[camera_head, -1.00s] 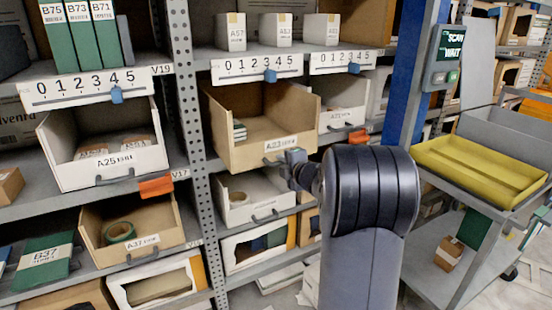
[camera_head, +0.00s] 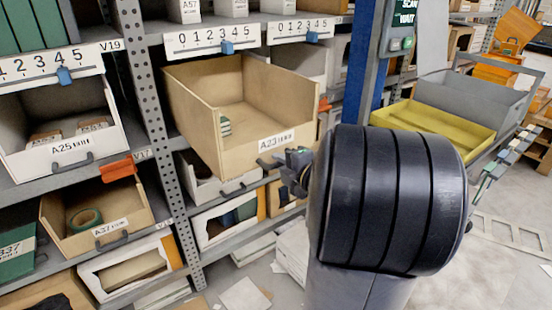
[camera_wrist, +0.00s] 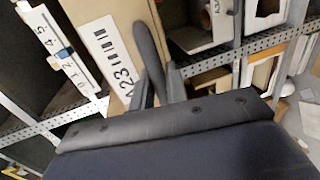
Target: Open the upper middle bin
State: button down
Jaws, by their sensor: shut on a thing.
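The upper middle bin is a tan cardboard box labelled A23 (camera_head: 240,108). It is pulled well out past its shelf edge in the head view. A small green and white item lies inside it. My gripper (camera_head: 288,163) is at the bin's lower front, shut on the dark bin handle (camera_head: 272,162). In the wrist view the handle (camera_wrist: 150,50) is a dark bar beside the A23 label, with my gripper's fingers (camera_wrist: 160,92) around its near end. The fingertips are partly hidden.
The white bin A25 (camera_head: 60,125) and tan bin A37 (camera_head: 97,212) sit to the left. A yellow tray (camera_head: 435,132) on a cart is at right. White boxes (camera_head: 292,250) lie low beneath.

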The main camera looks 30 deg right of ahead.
dwell(0.3)
jog(key=c, duration=1.5)
grip_release()
jog(key=shift+s, duration=0.1)
jog(key=p+v, duration=0.2)
jog(key=v, duration=0.8)
jog(key=shift+s, duration=0.35)
jog(key=b+x, duration=0.2)
jog(key=x, duration=0.9)
jog(key=shift+r, duration=0.1)
